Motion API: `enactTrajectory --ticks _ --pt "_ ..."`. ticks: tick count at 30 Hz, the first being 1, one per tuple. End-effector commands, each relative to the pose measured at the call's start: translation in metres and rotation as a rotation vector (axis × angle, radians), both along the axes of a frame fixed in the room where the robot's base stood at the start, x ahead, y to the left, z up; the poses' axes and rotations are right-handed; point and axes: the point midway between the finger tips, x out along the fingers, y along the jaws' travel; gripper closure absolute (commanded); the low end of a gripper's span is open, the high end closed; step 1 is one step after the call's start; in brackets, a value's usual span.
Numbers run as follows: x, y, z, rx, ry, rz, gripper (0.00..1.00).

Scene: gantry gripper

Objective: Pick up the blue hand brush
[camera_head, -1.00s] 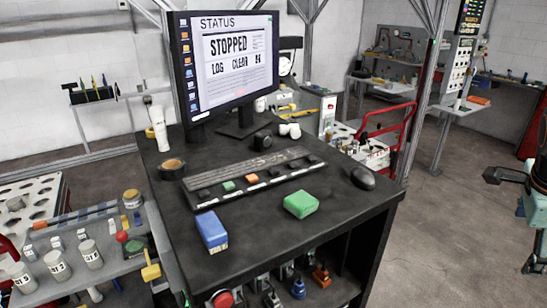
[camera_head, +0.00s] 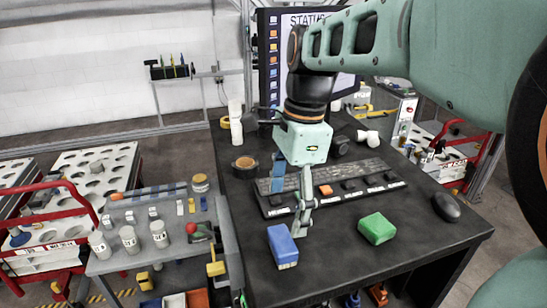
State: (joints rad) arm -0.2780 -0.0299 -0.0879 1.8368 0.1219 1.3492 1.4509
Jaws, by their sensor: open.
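The blue hand brush (camera_head: 282,244) is a small blue block with a pale lower edge. It lies on the dark desk (camera_head: 340,272) near its front left. My gripper (camera_head: 289,208) hangs from the arm, pointing down over the desk. Its fingers are apart and nothing shows between them. The fingertips are just above and behind the brush in the picture; the nearer finger ends close to the brush's upper right corner. I cannot tell the exact height gap. The brush is mostly unobstructed.
A green block (camera_head: 377,228) lies right of the brush, with a mouse (camera_head: 446,207) farther right. A keyboard-like panel (camera_head: 370,185) is behind, partly hidden by my gripper. A monitor (camera_head: 270,60) stands at the back. A round tin (camera_head: 245,167) is at left.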

Motion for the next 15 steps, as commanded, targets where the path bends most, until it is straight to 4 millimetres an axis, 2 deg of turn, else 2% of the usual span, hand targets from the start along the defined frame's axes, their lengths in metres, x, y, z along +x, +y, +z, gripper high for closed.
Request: enactTrajectory --ticks 9,15 --pt "-0.001 0.003 -0.040 -0.001 0.000 0.000 0.18" --pt "-0.001 0.005 -0.054 -0.001 -0.001 -0.001 0.18"
